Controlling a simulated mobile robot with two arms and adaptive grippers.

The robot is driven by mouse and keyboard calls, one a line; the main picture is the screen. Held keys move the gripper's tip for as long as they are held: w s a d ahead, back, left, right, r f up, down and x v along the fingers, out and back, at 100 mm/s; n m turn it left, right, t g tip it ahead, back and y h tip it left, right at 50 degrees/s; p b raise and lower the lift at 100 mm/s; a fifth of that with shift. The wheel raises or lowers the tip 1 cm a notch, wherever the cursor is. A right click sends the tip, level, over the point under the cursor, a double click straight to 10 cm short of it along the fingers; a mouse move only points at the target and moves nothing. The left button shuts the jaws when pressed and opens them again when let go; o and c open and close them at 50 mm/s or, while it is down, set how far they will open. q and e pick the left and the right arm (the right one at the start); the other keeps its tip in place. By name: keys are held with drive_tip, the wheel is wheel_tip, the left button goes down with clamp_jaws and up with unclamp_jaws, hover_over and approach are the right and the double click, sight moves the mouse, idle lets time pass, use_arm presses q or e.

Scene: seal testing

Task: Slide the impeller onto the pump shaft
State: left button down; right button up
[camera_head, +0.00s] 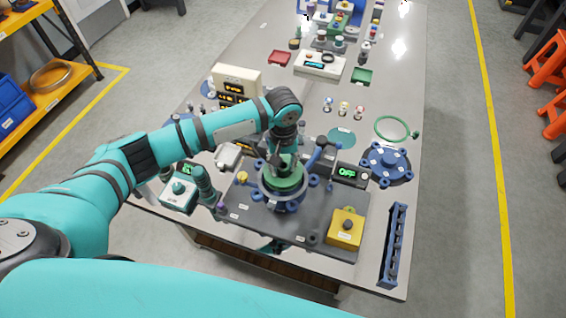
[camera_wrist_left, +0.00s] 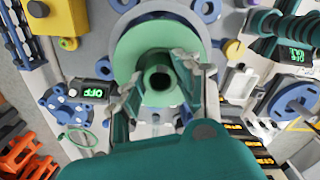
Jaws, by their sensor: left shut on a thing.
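The impeller (camera_head: 286,180) is a green disc with a raised hub, and it sits over the round opening of the blue pump housing (camera_head: 290,203) in the head view. My left gripper (camera_head: 279,166) comes down on it from above. In the left wrist view the impeller (camera_wrist_left: 132,45) faces the camera, and the fingers of my left gripper (camera_wrist_left: 160,82) are shut on its hub from both sides. The bore in the hub looks dark. The pump shaft is hidden under the impeller, so I cannot tell how far the two overlap. My right gripper is not in view.
A yellow box (camera_head: 345,226) and a dark blue rail (camera_head: 394,245) lie to the right front. A blue flanged cover (camera_head: 387,163) and a green ring (camera_head: 391,129) lie right of the housing. An "OFF" display (camera_head: 347,173) stands close by.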

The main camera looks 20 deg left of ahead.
use_arm(q)
drive_tip(key=shift+f, duration=0.1)
drive_tip(key=shift+f+b, duration=0.3)
drive_tip(key=shift+f, duration=0.65)
drive_tip(key=shift+f, duration=0.25)
drive_tip(key=shift+f, duration=0.4)
drive_tip(key=shift+f, duration=0.95)
idle(0.9)
drive_tip(key=shift+p, duration=0.55)
idle(0.7)
drive_tip(key=c, duration=0.9)
unclamp_jaws()
